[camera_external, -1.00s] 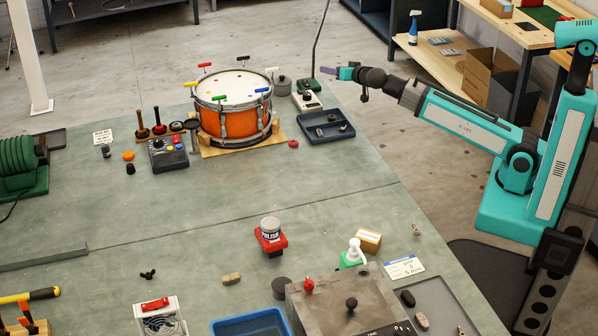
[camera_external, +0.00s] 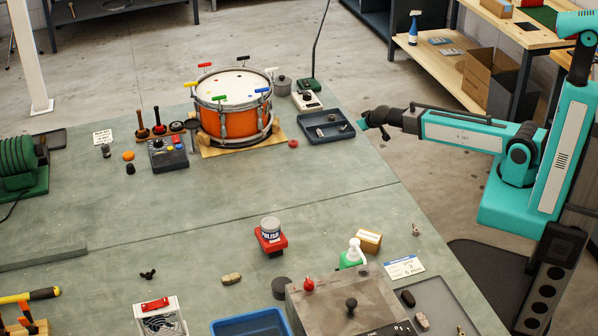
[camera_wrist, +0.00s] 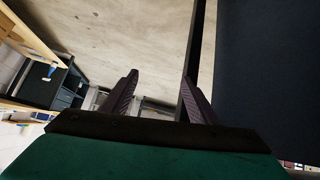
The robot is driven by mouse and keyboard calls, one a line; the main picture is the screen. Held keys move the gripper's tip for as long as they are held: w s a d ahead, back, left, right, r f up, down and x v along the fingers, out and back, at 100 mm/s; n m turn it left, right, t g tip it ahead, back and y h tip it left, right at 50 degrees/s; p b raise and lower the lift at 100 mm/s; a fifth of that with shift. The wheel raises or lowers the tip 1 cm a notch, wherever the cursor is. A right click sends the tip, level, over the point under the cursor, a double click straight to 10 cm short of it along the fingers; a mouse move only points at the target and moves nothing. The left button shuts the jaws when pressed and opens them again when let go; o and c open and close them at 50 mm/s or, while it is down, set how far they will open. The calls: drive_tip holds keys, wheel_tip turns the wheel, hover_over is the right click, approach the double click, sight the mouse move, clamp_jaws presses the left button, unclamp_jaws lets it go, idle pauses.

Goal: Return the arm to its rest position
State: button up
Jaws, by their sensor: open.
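My gripper (camera_external: 364,122) is at the end of my teal arm, close to the right edge of the bench and just right of the dark blue tray in the outside view. Its fingertips are small and partly hidden there. In the wrist view the two dark ridged fingers (camera_wrist: 157,95) stand apart with nothing between them. The arm reaches left from its column, with the forearm close to level.
The green bench (camera_external: 330,180) carries an orange drum (camera_external: 228,118) with coloured keys, and the dark blue tray (camera_external: 318,138) near my gripper. A wooden shelf unit (camera_external: 440,62) stands behind. Floor is open between it and the bench.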

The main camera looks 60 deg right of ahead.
drive_tip(key=s+a+f+n+g+y+p, duration=0.1)
drive_tip(key=s+a+f+n+g+y, duration=0.15)
drive_tip(key=s+a+f, duration=0.55)
drive_tip(key=s+a+f+n+g+y, duration=0.1)
drive_tip(key=s+a+f+g, duration=0.2)
drive_tip(key=s+f, duration=0.8)
drive_tip(key=s+a+f+n+g+y, duration=0.1)
drive_tip(key=s+a+f+g, duration=0.1)
drive_tip(key=s, duration=0.6)
drive_tip(key=s+a+f+n+g+p, duration=0.1)
drive_tip(key=s+a+f, duration=0.3)
drive_tip(key=s, duration=0.4)
drive_tip(key=s+a+f+n+g+y, duration=0.1)
drive_tip(key=s+a+f+g, duration=0.2)
drive_tip(key=s, duration=0.4)
drive_tip(key=shift+s+a+f+g+y, duration=0.35)
drive_tip(key=shift+s+a+f, duration=0.1)
drive_tip(key=shift+a, duration=0.45)
